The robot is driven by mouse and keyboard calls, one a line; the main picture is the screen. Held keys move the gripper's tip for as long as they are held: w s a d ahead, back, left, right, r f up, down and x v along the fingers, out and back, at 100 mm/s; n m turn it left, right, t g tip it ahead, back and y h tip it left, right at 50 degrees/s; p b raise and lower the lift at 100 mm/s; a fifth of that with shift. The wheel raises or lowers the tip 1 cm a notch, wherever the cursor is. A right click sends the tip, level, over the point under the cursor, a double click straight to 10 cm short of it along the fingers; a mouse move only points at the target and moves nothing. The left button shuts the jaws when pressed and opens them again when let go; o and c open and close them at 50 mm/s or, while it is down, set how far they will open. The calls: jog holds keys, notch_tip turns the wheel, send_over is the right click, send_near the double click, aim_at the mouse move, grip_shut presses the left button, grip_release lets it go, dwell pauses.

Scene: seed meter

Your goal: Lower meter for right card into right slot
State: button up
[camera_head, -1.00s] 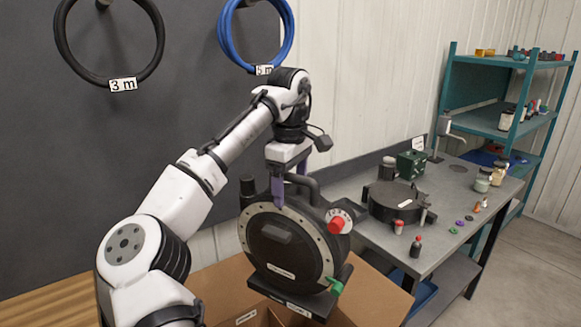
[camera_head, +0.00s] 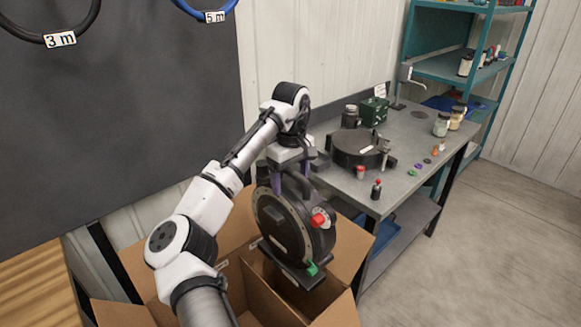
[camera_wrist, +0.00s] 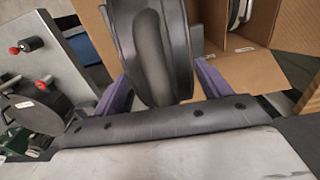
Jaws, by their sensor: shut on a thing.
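The seed meter (camera_head: 285,224) is a round black housing with a pale studded rim, a red knob and a green part at its base. It hangs upright from my gripper (camera_head: 290,175). My gripper is shut on its top handle; in the wrist view the purple fingers stand either side of the meter (camera_wrist: 150,45). The cardboard box (camera_head: 340,312) is open below, with dividers. The meter's base is over the right-hand compartment, around its rim level; I cannot tell how far in it is. The slot card is too small to read.
The grey bench (camera_head: 400,180) at the right holds a second round black device (camera_head: 358,150), a green box (camera_head: 374,111), small bottles and jars. A teal shelf (camera_head: 450,68) stands behind. In the wrist view, another round object (camera_wrist: 238,12) sits in a box compartment.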

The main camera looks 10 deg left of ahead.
notch_tip(320, 180, down, 22)
jog(key=b, duration=1.8)
jog(key=shift+f+b, duration=0.25)
jog(key=shift+b, duration=0.15)
notch_tip(320, 180, down, 18)
jog(key=b, duration=0.3)
jog(key=shift+f, duration=0.75)
jog(key=o, duration=1.9)
jog(key=shift+o, duration=0.9)
notch_tip(320, 180, up, 12)
jog(key=p, duration=1.2)
jog(key=shift+s, duration=0.1)
jog(key=shift+f, duration=0.1)
